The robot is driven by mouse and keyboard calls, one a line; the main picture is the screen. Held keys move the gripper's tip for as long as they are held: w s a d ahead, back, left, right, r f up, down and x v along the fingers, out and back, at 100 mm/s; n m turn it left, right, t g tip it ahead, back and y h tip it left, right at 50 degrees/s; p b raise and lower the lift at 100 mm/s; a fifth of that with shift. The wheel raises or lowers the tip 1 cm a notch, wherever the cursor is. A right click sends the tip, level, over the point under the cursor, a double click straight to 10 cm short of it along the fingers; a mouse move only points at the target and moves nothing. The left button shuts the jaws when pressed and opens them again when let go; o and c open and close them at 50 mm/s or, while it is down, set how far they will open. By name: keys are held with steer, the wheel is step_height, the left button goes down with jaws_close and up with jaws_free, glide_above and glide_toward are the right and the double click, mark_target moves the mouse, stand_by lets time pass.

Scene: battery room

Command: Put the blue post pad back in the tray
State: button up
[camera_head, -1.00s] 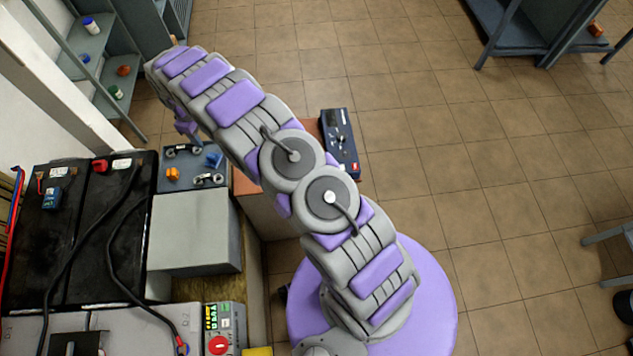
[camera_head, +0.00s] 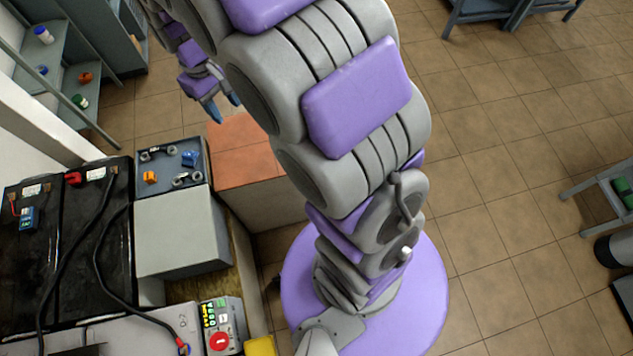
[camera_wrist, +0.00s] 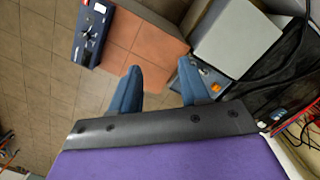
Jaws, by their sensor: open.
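A blue-grey tray (camera_head: 197,182) stands beside the black batteries in the head view. A small blue piece (camera_head: 190,158), perhaps the post pad, lies in it with an orange piece (camera_head: 150,177) and metal clamps. In the wrist view the tray (camera_wrist: 222,76) is partly hidden behind a finger. The orange piece (camera_wrist: 215,88) shows there; I cannot make out the blue piece. My gripper (camera_head: 223,107) is open, near the far edge of the orange-brown surface in the head view. In the wrist view its blue fingers (camera_wrist: 158,88) are apart with nothing between them.
A dark blue instrument (camera_wrist: 93,33) lies on the orange-brown surface (camera_wrist: 140,42). A grey box (camera_head: 182,232) adjoins the tray. Black batteries (camera_head: 95,255) with cables and a blue device (camera_head: 27,217) stand left.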

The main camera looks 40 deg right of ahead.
steer(key=s+d+r+m, duration=0.1)
steer(key=s+d+m, duration=0.1)
steer(key=s, duration=1.2)
steer(key=s+d+r+m, duration=0.1)
steer(key=s+d+r, duration=0.1)
steer(key=s, duration=1.2)
steer(key=shift+d+r+m+g, duration=0.15)
steer(key=shift+r+m+g, duration=0.15)
steer(key=shift+m+g, duration=0.1)
steer(key=shift+w, duration=0.1)
